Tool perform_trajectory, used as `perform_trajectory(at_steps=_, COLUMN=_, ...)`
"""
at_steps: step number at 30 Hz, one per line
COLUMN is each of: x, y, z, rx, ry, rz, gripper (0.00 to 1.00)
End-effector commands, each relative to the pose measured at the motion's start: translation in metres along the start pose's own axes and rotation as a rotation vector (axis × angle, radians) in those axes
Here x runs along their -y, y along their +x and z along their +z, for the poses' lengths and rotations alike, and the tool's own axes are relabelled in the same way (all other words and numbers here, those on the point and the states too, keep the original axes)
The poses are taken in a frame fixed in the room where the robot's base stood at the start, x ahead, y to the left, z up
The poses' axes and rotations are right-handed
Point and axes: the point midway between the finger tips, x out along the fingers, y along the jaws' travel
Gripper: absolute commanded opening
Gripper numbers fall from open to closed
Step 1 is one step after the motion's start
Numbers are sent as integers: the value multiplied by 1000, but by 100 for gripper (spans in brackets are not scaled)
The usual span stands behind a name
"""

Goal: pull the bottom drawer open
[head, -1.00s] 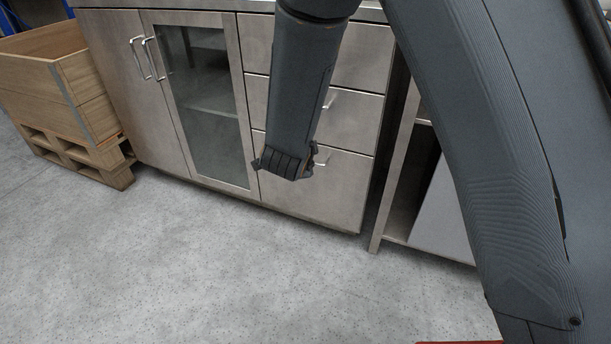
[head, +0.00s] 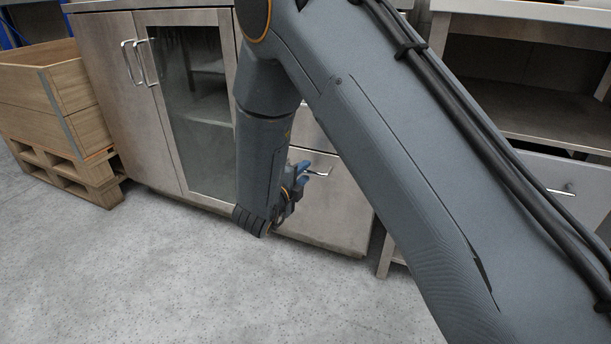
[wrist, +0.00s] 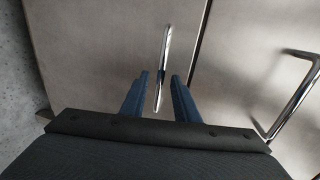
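The bottom drawer (head: 335,212) of the metal cabinet looks closed, its front level with the cabinet. Its bar handle (head: 321,172) shows just right of my gripper (head: 302,173) in the head view. In the wrist view the drawer front (wrist: 95,45) fills the middle and left. There the handle (wrist: 166,45) runs between the two blue fingers of my gripper (wrist: 160,75), one finger on each side. The fingers are apart and I see no clear grip on the bar. My arm hides part of the drawers in the head view.
The handle above (wrist: 296,95) shows at the right of the wrist view, past the drawer seam. A glass-door cabinet (head: 195,100) is left of the drawers. A wooden crate on a pallet (head: 85,175) stands farther left. The concrete floor (head: 130,270) in front is clear.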

Motion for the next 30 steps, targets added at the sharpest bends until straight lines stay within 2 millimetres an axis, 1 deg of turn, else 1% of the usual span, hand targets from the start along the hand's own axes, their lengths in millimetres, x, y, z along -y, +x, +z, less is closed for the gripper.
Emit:
perform_trajectory(at_steps=1, x=-2, y=8, z=0, rx=0, ry=0, rz=0, gripper=28)
perform_trajectory(at_steps=6, x=0, y=20, z=0, rx=0, ry=0, rz=-1, gripper=28)
perform_trajectory(at_steps=15, x=0, y=21, z=0, rx=1, ry=-1, rz=0, gripper=28)
perform_trajectory(at_steps=20, x=0, y=21, z=0, rx=1, ry=-1, rz=0, gripper=1)
perform_trajectory(at_steps=30, x=0, y=19, z=0, rx=2, ry=-2, rz=0, gripper=0)
